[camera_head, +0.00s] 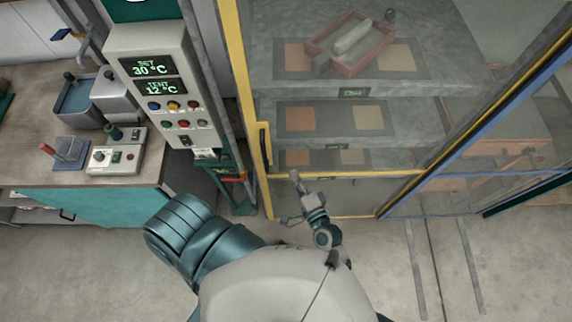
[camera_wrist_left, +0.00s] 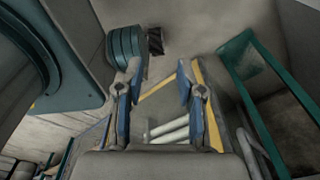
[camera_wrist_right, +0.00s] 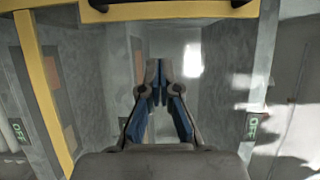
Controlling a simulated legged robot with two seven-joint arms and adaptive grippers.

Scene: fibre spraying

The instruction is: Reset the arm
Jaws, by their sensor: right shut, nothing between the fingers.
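My right gripper (camera_head: 295,177) is in the middle of the head view, in front of the yellow-framed glass cabinet. It points toward the cabinet's lower front. In the right wrist view its two blue-and-grey fingers (camera_wrist_right: 158,72) are together with nothing between them. My left gripper is hidden in the head view; only teal and grey parts of my body show there. In the left wrist view its fingers (camera_wrist_left: 158,78) are spread wide apart and empty. I cannot tell from the head view whether the right gripper touches the cabinet frame.
The glass cabinet (camera_head: 262,120) holds a reddish tray (camera_head: 320,68) on its upper level. A control panel (camera_head: 150,60) reads 30 °C and 12 °C. A workbench (camera_head: 30,125) at left carries a small control box (camera_head: 113,160). The floor at lower right is clear around rails (camera_head: 415,270).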

